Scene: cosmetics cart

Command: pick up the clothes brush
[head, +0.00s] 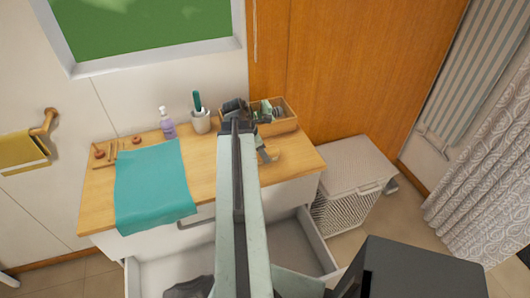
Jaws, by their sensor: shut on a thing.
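My arm reaches up the middle of the head view to the wooden counter (221,161). My gripper (264,149) shows small beside the forearm, low over the right part of the counter, partly hidden by the arm. It is shut on a small pale wooden thing, which looks like the clothes brush (274,155). Its far side and bristles cannot be made out. I cannot tell whether it touches the counter or is just above it.
A wooden box (284,122) with several items stands behind my gripper. A white cup (201,122), a lilac bottle (168,127) and a teal cloth (153,187) are to the left. An open drawer (316,240) juts out below, and a pale hamper (352,170) stands right.

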